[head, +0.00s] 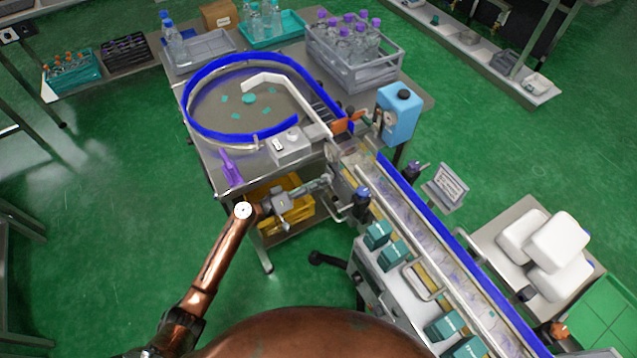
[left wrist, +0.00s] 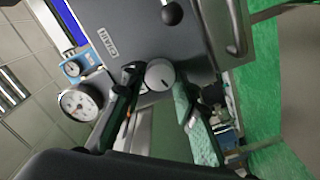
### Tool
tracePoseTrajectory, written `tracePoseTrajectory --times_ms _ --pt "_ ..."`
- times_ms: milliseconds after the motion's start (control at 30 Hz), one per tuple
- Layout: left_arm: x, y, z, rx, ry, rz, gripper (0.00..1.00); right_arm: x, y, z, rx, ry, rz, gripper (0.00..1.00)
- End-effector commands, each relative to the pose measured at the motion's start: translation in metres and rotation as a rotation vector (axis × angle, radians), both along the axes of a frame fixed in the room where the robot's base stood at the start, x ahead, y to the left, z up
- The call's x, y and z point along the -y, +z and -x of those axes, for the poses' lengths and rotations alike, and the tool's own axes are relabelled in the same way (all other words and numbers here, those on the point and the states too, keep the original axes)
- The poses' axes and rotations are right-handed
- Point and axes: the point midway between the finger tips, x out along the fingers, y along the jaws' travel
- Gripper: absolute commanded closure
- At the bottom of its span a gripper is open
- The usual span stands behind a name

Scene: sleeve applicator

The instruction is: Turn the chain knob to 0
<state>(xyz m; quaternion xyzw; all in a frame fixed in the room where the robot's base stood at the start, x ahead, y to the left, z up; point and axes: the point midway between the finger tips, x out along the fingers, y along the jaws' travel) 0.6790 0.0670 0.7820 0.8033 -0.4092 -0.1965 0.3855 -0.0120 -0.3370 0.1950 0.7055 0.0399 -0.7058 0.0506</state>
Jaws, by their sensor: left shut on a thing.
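The chain knob (left wrist: 160,74) is a round light-grey dial on a dark grey panel (left wrist: 140,30) in the left wrist view. The panel has a small white label (left wrist: 108,43) that seems to read CHAIN. My left gripper (left wrist: 156,84) has one finger on each side of the knob and is shut on it. The knob's setting and any scale marks are too small to read. My right gripper is not in view.
A pressure gauge (left wrist: 80,102) and a black ball (left wrist: 172,14) are near the knob. In the head view, a yellow crate (head: 284,205) sits under the arm, a rotary table (head: 240,100) stands behind, and the conveyor (head: 430,240) runs right. Green floor is free at left.

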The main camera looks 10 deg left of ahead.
Motion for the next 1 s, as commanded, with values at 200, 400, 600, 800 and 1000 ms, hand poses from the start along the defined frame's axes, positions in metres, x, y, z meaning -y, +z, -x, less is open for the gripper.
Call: tracePoseTrajectory --times_ms 200,400,600,800,1000 --pt "0.0 0.0 0.0 0.0 0.001 -0.001 0.66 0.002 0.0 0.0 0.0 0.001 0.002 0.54" --pt "0.0 0.0 0.0 0.001 0.0 -0.001 0.56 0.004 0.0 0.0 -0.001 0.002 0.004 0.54" --pt "0.0 0.0 0.0 0.001 0.0 -0.001 0.56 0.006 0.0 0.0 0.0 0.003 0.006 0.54" --pt "-0.014 -0.002 0.009 -0.001 0.003 -0.001 0.56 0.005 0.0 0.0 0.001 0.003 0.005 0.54" --pt "-0.046 -0.002 0.033 -0.001 0.003 -0.003 0.56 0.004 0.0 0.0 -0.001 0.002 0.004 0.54"
